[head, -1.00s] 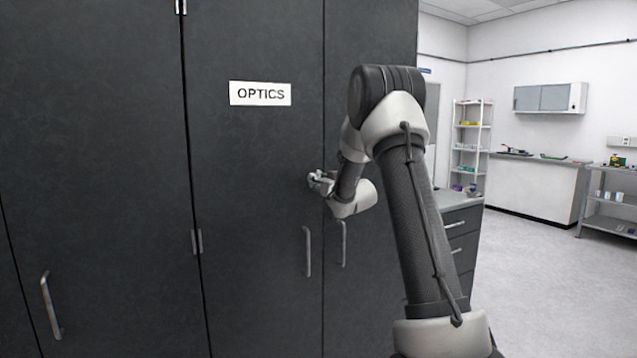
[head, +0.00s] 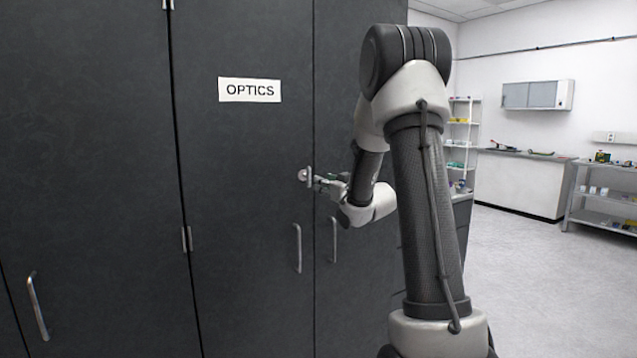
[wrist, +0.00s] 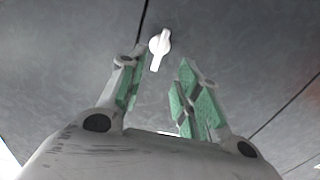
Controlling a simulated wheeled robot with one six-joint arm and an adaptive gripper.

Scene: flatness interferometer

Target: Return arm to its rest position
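My gripper (wrist: 160,90) shows in the wrist view with its two green-padded fingers spread apart and nothing between them. In the head view my gripper (head: 322,182) is in front of the dark cabinet, close to a small pale latch knob (head: 304,175) on the door. The same knob (wrist: 160,46) is in the wrist view, beyond the fingertips and apart from them, beside a dark door seam. My arm is bent, with its elbow high at the right of the cabinet.
The dark cabinet (head: 90,150) fills the left side and bears an OPTICS label (head: 250,90). Metal door handles (head: 297,248) stick out below my gripper. At the right are a shelf rack (head: 460,145), a counter (head: 520,185) and open floor (head: 540,290).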

